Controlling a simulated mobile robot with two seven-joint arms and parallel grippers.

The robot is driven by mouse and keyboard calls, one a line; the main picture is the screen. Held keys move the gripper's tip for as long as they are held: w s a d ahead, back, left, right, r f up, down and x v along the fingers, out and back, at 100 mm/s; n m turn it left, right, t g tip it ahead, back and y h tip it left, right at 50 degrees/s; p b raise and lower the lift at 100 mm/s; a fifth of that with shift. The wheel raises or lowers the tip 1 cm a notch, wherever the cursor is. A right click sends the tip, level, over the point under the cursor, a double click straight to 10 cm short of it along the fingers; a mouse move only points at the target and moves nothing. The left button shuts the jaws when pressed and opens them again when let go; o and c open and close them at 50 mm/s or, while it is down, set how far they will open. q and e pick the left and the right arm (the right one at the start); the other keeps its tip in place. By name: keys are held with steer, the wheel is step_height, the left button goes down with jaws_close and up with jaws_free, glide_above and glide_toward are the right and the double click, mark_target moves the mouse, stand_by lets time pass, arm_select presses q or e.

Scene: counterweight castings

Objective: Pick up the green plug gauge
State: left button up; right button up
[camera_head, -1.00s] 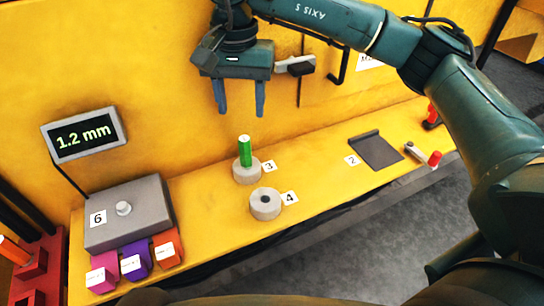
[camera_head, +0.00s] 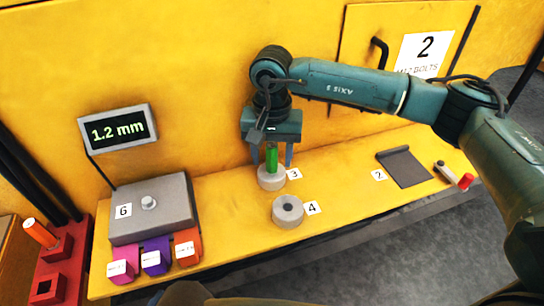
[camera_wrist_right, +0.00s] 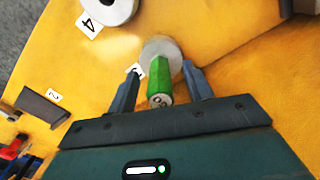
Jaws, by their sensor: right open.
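The green plug gauge (camera_head: 271,158) stands upright in the round grey holder (camera_head: 271,181) by label 3 on the yellow shelf. My right gripper (camera_head: 271,160) is open, with its fingers pointing down on either side of the gauge. In the right wrist view the green gauge (camera_wrist_right: 159,80) lies between the two open fingers of the gripper (camera_wrist_right: 161,85), with a gap at each side. The far end of the gauge is in the grey holder (camera_wrist_right: 161,52). My left gripper is not in view.
An empty grey ring holder (camera_head: 288,211) stands in front by label 4. A grey box (camera_head: 152,208) and a 1.2 mm display (camera_head: 117,128) are at left, with coloured blocks in front. A dark flat plate (camera_head: 404,167) lies to the right.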

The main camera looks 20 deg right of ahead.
steer(key=shift+f, duration=1.1)
jaws_close()
